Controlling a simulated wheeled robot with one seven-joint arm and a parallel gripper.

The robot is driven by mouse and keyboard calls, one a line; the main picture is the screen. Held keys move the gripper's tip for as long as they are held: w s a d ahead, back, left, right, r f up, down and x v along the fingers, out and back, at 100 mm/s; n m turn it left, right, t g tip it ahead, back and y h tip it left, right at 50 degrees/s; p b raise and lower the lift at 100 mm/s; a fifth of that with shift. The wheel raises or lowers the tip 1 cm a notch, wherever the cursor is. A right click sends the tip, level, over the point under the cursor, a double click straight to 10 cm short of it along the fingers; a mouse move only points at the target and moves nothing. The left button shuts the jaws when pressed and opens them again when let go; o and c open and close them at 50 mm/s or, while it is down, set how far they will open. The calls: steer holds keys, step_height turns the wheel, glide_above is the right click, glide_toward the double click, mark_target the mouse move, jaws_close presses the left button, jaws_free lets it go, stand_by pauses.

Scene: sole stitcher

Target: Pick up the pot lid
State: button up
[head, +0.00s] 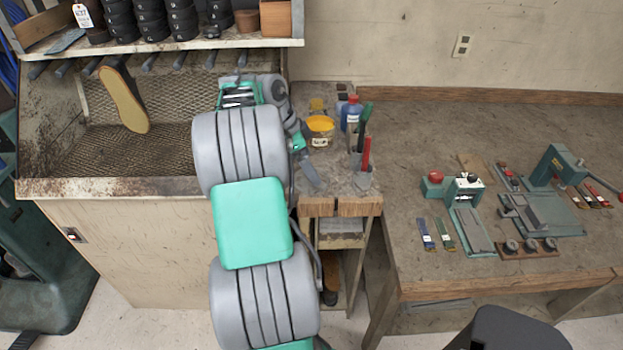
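A small pot (319,140) with a pale label stands on the narrow bench between the mesh-backed booth and the large table. A yellow-orange top, which looks like the pot lid (320,123), sits on it. My arm reaches up across the middle of the view and bends down toward the bench.
A blue bottle (351,112) and a holder (361,180) with green and red-handled tools stand close right of the pot. A smaller yellow item (317,104) is behind it. A shelf (170,42) overhangs the booth at left. The large table (420,130) has free room at the back.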

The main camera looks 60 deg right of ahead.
steer(key=x, duration=0.4)
steer(key=shift+w+f+p, duration=0.2)
steer(key=shift+p, duration=0.15)
steer(key=shift+a, duration=0.1)
steer(key=shift+c, duration=0.3)
steer(key=c, duration=0.9)
